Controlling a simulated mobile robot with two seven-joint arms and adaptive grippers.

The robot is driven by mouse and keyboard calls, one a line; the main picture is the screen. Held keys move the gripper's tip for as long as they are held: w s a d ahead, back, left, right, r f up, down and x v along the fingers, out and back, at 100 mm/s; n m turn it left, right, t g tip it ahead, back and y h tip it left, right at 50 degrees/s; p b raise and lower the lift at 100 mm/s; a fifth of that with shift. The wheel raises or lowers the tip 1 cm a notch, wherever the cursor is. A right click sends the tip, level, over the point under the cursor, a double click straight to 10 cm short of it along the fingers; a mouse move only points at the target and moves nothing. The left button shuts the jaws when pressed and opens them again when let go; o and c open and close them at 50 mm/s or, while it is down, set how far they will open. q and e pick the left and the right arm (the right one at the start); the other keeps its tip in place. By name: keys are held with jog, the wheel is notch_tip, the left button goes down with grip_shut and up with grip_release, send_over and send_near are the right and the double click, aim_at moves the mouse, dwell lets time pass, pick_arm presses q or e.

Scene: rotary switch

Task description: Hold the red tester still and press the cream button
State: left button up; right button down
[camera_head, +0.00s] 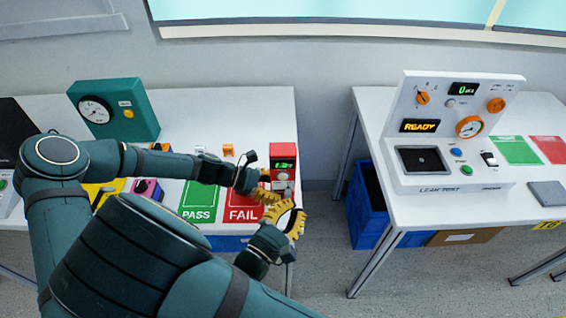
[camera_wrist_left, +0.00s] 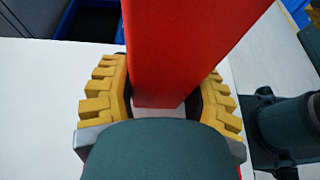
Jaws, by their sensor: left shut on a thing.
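The red tester (camera_head: 283,152) stands upright at the right end of the left table, with a green-lit display on its front. A small pale button (camera_head: 283,176) shows below the display. My left gripper (camera_head: 264,187) is shut on the tester's lower part. In the left wrist view the red tester body (camera_wrist_left: 185,50) sits between the yellow fingers, over the white table. My right gripper (camera_head: 296,212) is just in front of and below the tester, apart from it. Its yellow fingertips look close together, but whether they touch is unclear.
The green PASS mat (camera_head: 199,202) and red FAIL mat (camera_head: 243,214) lie left of the tester. A teal gauge box (camera_head: 118,108) stands behind. A gap separates this table from the right table with the leak test console (camera_head: 448,130). A blue crate (camera_head: 367,215) is below.

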pick_arm(q)
jog(key=o, duration=1.3)
jog(key=shift+c, duration=0.2)
